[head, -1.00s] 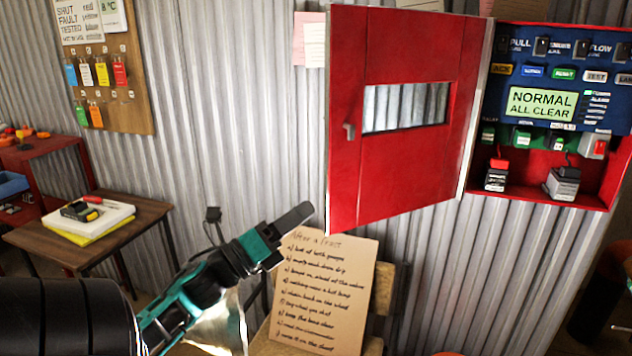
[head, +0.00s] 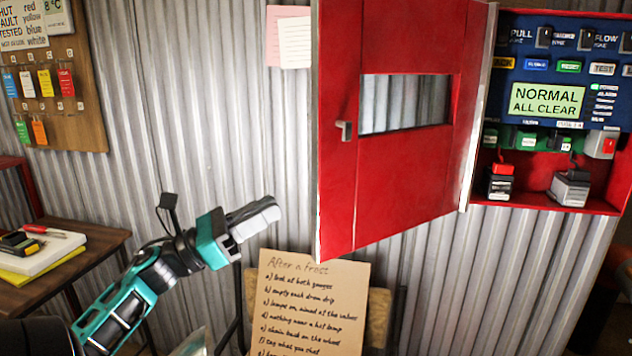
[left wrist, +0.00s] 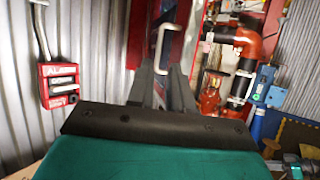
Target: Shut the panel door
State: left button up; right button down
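The red panel door (head: 410,165) stands swung open to the left of its cabinet, with a window slot and a small grey handle (head: 344,131) near its free edge. The open cabinet (head: 538,205) shows its blue control board (head: 600,110). My left gripper (head: 268,213) is left of and below the door, apart from it and empty. Its fingers look close together, but I cannot tell the gap. The left wrist view shows a pale handle (left wrist: 166,46) on a red surface beyond the fingertips.
A cardboard list (head: 310,300) leans on a chair (head: 378,318) below the door. A wooden table (head: 90,245) stands at left under a tag board (head: 75,85). The corrugated wall (head: 200,100) lies behind. A red pipe (left wrist: 245,50) shows in the left wrist view.

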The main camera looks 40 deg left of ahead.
aim_at(318, 182)
pick_arm(q)
jog(key=p+x, duration=0.1)
jog(key=x, duration=0.9)
jog(key=shift+w+r, duration=0.1)
jog(key=shift+w, duration=0.1)
grip_shut()
